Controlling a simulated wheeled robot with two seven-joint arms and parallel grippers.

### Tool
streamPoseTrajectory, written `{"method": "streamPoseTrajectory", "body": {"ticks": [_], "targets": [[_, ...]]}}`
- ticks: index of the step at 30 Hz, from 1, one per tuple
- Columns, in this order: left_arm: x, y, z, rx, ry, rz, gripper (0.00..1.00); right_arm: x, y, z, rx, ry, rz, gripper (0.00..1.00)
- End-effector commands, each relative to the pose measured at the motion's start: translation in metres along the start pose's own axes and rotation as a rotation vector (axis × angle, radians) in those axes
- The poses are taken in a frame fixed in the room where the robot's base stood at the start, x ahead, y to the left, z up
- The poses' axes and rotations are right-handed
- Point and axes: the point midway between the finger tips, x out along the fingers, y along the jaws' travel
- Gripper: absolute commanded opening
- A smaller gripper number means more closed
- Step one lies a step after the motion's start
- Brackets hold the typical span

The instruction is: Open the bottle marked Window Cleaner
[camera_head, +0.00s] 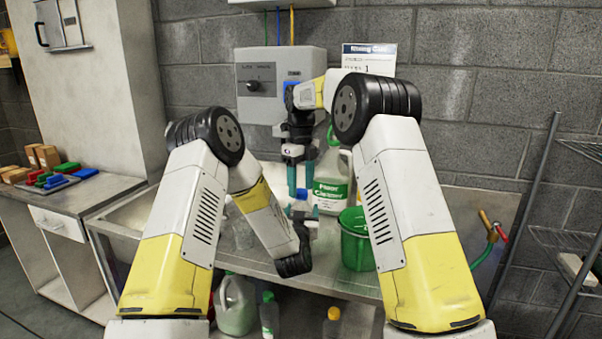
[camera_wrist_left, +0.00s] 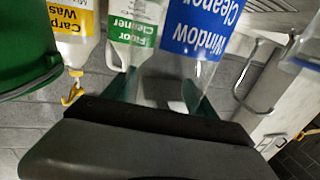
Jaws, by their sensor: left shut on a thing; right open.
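The Window Cleaner bottle (camera_wrist_left: 200,28), clear with a blue label, stands out in the left wrist view. My left gripper (camera_wrist_left: 160,93) is shut on it, with one teal finger on each side. In the head view the left gripper (camera_head: 301,213) is low in the middle and mostly hides the bottle. A small blue part (camera_head: 303,194), seemingly the bottle's cap, shows just above it. My right gripper (camera_head: 300,180) points down from above, open, with its fingers around or just beside that blue part. I cannot tell whether they touch it.
A Floor Cleaner jug (camera_head: 330,187) stands close behind the grippers. A green bucket (camera_head: 357,245) is to their right. A Carpet Wash container (camera_wrist_left: 72,22) shows in the left wrist view. A grey control box (camera_head: 272,85) hangs on the wall. A white jug (camera_head: 236,308) is below the bench.

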Motion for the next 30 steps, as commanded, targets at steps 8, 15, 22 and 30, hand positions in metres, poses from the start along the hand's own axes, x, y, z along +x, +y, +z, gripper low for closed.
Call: {"method": "streamPoseTrajectory", "body": {"ticks": [8,15,22,30], "targets": [[0.0000,0.0000,0.0000,0.000,0.000,0.000,0.00,0.0110,0.0004,0.0001,0.000,-0.001,0.000,0.56],[0.0000,0.0000,0.0000,0.000,0.000,0.000,0.00,0.0108,0.0003,0.0000,-0.001,-0.001,0.000,0.39],[0.0000,0.0000,0.0000,0.000,0.000,0.000,0.00,0.0107,0.0002,0.0000,-0.001,-0.001,0.000,0.00],[0.0000,0.0000,0.0000,0.000,0.000,0.000,0.00,0.0104,-0.0001,-0.0001,-0.185,-0.001,0.000,0.00]]}}
